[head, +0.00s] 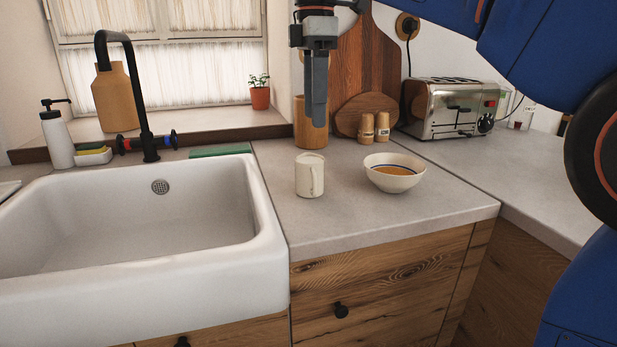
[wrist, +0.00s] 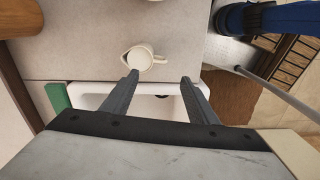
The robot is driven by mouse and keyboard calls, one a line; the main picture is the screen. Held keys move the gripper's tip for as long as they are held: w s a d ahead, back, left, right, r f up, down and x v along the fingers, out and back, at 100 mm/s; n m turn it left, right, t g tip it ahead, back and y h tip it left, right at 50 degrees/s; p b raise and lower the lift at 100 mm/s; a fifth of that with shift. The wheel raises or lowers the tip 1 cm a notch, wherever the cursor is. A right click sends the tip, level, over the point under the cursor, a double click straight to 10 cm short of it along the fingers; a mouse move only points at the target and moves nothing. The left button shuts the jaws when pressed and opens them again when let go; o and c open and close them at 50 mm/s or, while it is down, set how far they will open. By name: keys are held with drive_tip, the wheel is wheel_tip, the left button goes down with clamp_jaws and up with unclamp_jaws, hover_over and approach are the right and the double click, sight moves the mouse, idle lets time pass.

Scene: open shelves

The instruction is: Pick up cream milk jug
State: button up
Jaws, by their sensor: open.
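The cream milk jug (head: 309,175) stands upright on the grey counter, just right of the sink, in the head view. In the wrist view the jug (wrist: 139,58) is seen from above, with its handle toward the right and its spout toward the left. My gripper (head: 317,112) points down above the counter, above the jug in the head picture. In the wrist view my gripper (wrist: 157,80) has its two fingers spread apart with nothing between them. The jug lies just beyond the fingertips there, apart from them.
A white bowl (head: 394,181) with orange contents stands right of the jug. A wooden holder (head: 310,138), two small shakers (head: 366,128) and a toaster (head: 450,108) stand behind. The white sink (head: 268,235) and black faucet (head: 146,110) are to the left. The counter front is clear.

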sight(314, 170)
wheel_tip(314, 170, down, 16)
drive_tip(key=shift+f, duration=0.1)
idle(0.6)
clamp_jaws()
